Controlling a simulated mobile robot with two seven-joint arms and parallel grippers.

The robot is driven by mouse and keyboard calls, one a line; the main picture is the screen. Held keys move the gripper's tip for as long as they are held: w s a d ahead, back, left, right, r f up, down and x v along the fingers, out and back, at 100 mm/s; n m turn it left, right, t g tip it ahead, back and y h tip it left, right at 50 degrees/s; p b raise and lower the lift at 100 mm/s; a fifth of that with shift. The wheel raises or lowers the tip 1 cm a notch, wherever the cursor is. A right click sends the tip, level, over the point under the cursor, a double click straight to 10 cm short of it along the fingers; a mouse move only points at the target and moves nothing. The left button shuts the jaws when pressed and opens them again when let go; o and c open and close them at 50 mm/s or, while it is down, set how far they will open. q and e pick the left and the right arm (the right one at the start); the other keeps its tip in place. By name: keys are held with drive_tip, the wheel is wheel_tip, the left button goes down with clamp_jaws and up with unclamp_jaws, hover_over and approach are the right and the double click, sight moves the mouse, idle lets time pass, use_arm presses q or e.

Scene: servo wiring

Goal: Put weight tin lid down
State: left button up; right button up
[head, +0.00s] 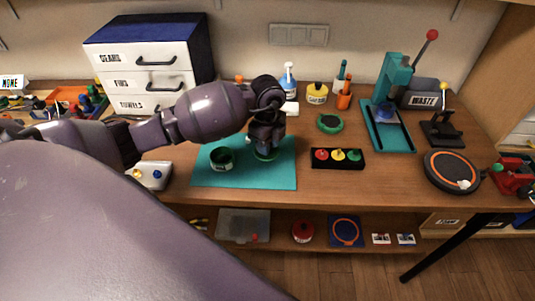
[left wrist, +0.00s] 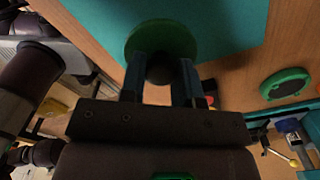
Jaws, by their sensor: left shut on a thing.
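The weight tin (head: 222,158) is a dark green, open-topped can with a pale label, standing upright on the teal mat (head: 282,179). The green round lid (head: 265,156) is just right of the tin, under my left gripper (head: 264,147). In the left wrist view the lid (left wrist: 146,36) shows beyond the fingers, and my left gripper (left wrist: 161,75) is shut on its dark knob. The lid is at or close above the mat; I cannot tell whether it touches. My right gripper is not in view.
A black tray (head: 337,165) with red, yellow and green pieces lies right of the mat. A green ring-like dish (head: 330,123) is behind it. A white drawer unit (head: 150,65) stands at back left. The mat's right part is clear.

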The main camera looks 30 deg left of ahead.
use_arm(q)
drive_tip(key=shift+f, duration=2.2)
drive_tip(key=shift+f, duration=0.2)
drive_tip(key=o, duration=0.9)
drive_tip(key=shift+r, duration=0.1)
wheel_tip(320, 180, up, 12)
drive_tip(key=shift+r, duration=0.15)
